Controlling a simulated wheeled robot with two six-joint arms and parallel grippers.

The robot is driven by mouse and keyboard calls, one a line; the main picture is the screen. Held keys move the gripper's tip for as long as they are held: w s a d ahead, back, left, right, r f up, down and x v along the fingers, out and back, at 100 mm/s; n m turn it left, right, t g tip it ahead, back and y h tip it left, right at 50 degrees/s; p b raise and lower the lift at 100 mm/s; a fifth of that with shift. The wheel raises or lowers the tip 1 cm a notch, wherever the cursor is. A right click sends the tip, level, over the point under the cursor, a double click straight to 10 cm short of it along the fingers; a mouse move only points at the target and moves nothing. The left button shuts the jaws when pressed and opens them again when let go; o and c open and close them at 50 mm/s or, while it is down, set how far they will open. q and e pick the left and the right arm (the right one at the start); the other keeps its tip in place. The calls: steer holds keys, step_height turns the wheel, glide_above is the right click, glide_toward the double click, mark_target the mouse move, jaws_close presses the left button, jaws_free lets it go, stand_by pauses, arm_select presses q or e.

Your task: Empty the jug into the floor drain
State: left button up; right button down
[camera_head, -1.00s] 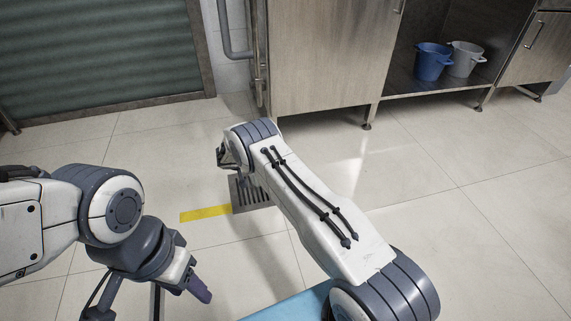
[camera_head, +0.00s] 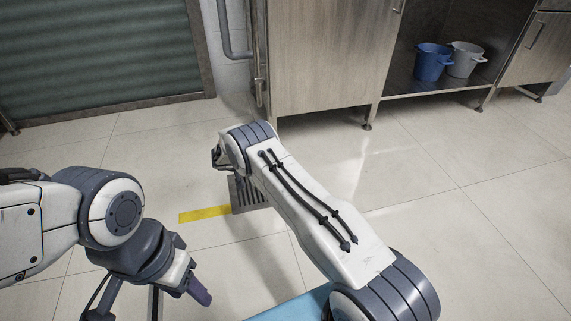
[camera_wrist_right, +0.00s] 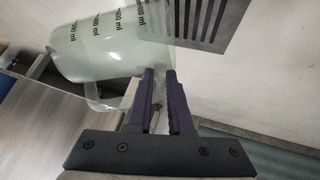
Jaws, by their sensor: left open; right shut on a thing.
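The jug (camera_wrist_right: 97,48) is clear with black ml marks and a pale greenish tint. It shows in the right wrist view, with its body left of the fingers; I cannot tell how much liquid is in it. My right gripper (camera_wrist_right: 159,76) is shut on its handle. The floor drain (camera_head: 247,194) is a slotted metal grate, partly hidden by my right arm in the head view. It also shows at the top of the right wrist view (camera_wrist_right: 203,22), beside the jug. My left gripper (camera_head: 199,290) is open and empty at the lower left; the jug is hidden in the head view.
A yellow floor stripe (camera_head: 205,214) runs up to the drain's left side. A wooden cabinet (camera_head: 325,55) stands behind, with a blue bucket (camera_head: 432,62) and a grey bucket (camera_head: 465,59) on its open shelf. A blue surface (camera_head: 294,307) lies at the bottom. Floor at right is clear.

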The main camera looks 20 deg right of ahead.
stand_by(0.5)
steer(key=shift+w+a+b, duration=0.1)
steer(key=shift+a+b, duration=0.1)
steer(key=shift+b, duration=0.35)
steer(key=shift+f, duration=0.1)
steer(key=shift+a+h+b, duration=0.25)
steer(key=shift+h+b, duration=0.05)
steer(key=shift+b, duration=0.25)
stand_by(0.6)
steer(key=shift+a+f+n+b, duration=0.15)
steer(key=shift+a+n+b, duration=0.15)
steer(key=shift+b, duration=0.3)
steer(key=shift+w+a+f+h+b, duration=0.15)
steer(key=shift+h+b, duration=0.15)
steer(key=shift+b, duration=0.3)
stand_by(0.7)
